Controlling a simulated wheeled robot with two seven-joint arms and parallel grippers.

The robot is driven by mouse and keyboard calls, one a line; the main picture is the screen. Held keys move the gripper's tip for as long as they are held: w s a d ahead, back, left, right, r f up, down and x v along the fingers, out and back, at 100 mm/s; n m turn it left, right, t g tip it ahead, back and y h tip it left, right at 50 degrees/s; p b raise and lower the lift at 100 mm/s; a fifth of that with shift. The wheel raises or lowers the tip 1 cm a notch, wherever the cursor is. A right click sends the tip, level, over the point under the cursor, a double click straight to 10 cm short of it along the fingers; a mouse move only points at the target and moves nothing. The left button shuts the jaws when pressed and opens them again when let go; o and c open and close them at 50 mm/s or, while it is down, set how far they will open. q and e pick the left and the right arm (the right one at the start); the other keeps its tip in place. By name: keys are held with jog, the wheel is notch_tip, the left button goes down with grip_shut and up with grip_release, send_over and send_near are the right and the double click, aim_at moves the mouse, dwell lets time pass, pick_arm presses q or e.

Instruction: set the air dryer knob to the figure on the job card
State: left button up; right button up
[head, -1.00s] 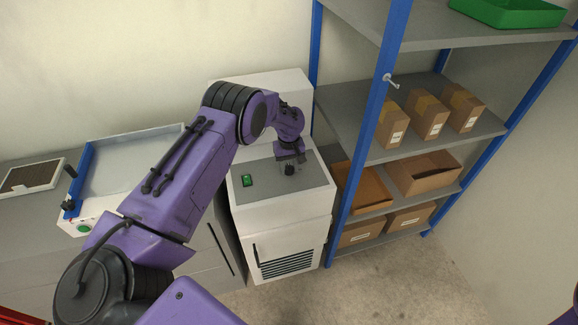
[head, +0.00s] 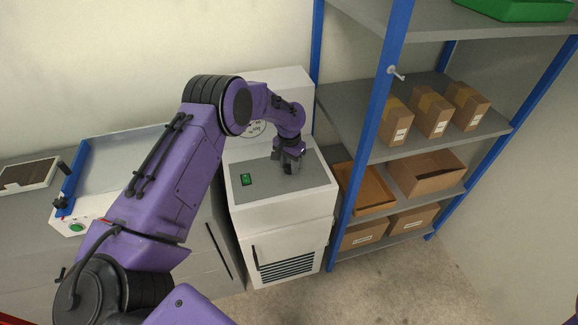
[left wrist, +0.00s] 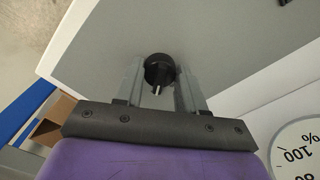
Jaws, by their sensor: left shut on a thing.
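The air dryer is a white cabinet (head: 285,222) with a grey sloped top panel, in the middle of the head view. Its black knob (left wrist: 158,72) shows in the left wrist view, with a pale pointer mark on it. My left gripper (head: 291,165) is down at the panel, and its fingers (left wrist: 160,85) are shut on the knob, one on each side. In the head view the gripper hides the knob. I see no job card that I can read. My right gripper is out of view.
A green switch (head: 246,179) sits on the panel, left of my gripper. A blue-posted shelf rack (head: 385,110) with cardboard boxes stands close on the right. A workbench with a blue-edged tray (head: 125,160) is on the left.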

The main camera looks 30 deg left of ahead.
pick_arm(q)
jog(key=m, duration=0.4)
jog(key=shift+b, duration=0.4)
jog(key=shift+m, duration=1.8)
jog(key=shift+d, duration=0.1)
jog(key=o, duration=1)
jog(key=shift+w, duration=0.1)
jog(key=shift+o, duration=0.3)
jog(key=shift+w+f, duration=0.1)
jog(key=shift+b, duration=0.3)
notch_tip(320, 180, up, 10)
jog(key=b, duration=0.1)
jog(key=shift+r+b, duration=0.25)
jog(key=shift+b, duration=0.1)
